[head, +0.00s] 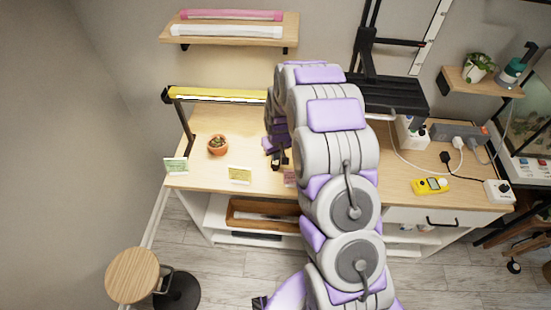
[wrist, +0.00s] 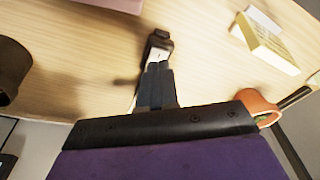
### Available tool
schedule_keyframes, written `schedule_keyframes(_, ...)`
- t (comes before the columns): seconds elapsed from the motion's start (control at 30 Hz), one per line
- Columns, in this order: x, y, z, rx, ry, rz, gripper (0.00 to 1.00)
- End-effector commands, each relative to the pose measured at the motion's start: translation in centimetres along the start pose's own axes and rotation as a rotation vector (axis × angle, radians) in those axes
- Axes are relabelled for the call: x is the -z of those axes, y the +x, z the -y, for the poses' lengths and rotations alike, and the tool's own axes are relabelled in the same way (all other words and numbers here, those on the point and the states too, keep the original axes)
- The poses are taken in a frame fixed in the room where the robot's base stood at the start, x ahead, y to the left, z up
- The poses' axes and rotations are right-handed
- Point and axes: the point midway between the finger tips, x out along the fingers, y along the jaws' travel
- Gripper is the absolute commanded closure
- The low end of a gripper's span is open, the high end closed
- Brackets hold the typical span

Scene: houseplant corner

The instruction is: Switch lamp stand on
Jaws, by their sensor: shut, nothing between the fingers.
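The lamp stand (head: 215,95) is at the left of the desk in the head view. It has a long yellow bar with a pale strip along its lower edge, on a dark post (head: 185,125). I cannot tell whether it is lit, and its right end runs behind my arm. No switch can be made out. My gripper (head: 282,162) is over the desk, right of the lamp's post and of the potted cactus. In the wrist view my gripper (wrist: 160,45) is shut and empty, with its fingers together above the wood.
A cactus in a terracotta pot (head: 217,146) stands under the lamp; its pot (wrist: 258,105) also shows in the wrist view. Small cards (head: 240,175) line the desk's front edge. A yellow meter (head: 430,186) and cables lie at right. A stool (head: 133,275) stands front left.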

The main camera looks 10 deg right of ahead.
Motion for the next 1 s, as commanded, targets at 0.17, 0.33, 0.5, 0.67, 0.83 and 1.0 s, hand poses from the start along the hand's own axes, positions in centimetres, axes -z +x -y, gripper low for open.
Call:
schedule_keyframes(0.17,0.2,-1.4,0.0,0.000,0.000,0.000,1.00)
schedule_keyframes(0.33,0.5,-2.7,0.0,0.000,0.000,-0.001,1.00)
schedule_keyframes(0.5,0.7,-4.0,0.0,-0.001,0.000,-0.003,1.00)
schedule_keyframes(0.67,0.9,-5.0,0.0,-0.001,0.000,-0.004,1.00)
schedule_keyframes(0.83,0.8,-5.2,0.0,0.000,0.000,-0.002,1.00)
schedule_keyframes(1.0,0.8,-5.1,0.0,0.000,0.000,-0.001,1.00)
